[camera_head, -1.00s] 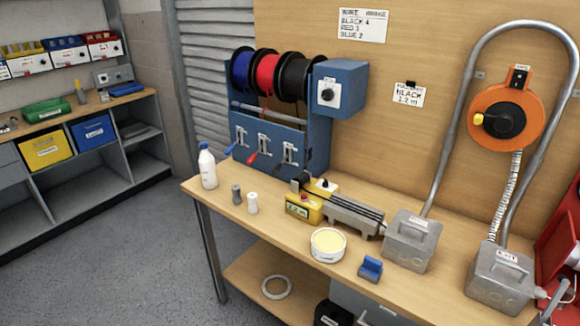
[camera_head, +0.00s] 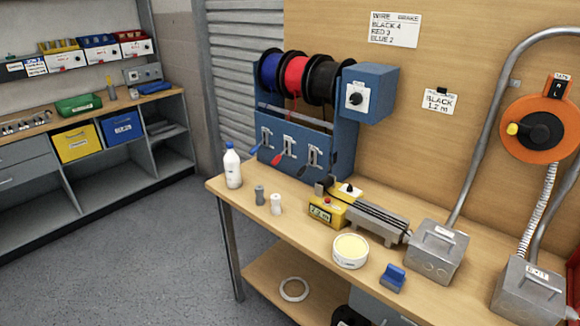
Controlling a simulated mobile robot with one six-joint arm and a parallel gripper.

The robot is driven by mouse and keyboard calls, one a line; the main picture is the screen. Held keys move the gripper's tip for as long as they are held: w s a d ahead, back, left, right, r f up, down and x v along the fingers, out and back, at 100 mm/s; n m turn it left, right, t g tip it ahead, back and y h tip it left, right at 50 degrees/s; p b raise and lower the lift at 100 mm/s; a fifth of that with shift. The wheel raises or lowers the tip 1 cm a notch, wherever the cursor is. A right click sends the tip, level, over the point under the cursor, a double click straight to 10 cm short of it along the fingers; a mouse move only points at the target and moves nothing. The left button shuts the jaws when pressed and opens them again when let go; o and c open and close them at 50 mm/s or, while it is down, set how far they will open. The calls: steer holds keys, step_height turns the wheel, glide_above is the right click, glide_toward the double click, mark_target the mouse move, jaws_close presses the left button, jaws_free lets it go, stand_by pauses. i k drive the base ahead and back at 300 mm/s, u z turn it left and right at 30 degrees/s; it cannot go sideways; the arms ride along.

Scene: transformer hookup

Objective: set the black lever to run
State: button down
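The blue wire rack (camera_head: 345,140) stands at the back of the workbench with blue, red and black spools on top. On its front are three slotted plates with coloured levers. The black lever (camera_head: 334,160) is the rightmost, below the black spool (camera_head: 320,82). It is small and dark here, and I cannot tell its setting or read the plate marks. The blue lever (camera_head: 256,148) and the red lever (camera_head: 277,158) are to its left, both slanting down to the left. My gripper is not in view.
On the bench (camera_head: 232,192) stand a white bottle (camera_head: 233,168), two small cylinders, a yellow device (camera_head: 327,212), a round tub (camera_head: 350,252) and a grey box (camera_head: 435,252). An orange reel (camera_head: 538,128) hangs at right. Open floor (camera_head: 150,255) lies to the left.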

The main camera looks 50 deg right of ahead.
mark_target(302, 172)
steer(key=i, duration=0.85)
steer(key=z, duration=0.05)
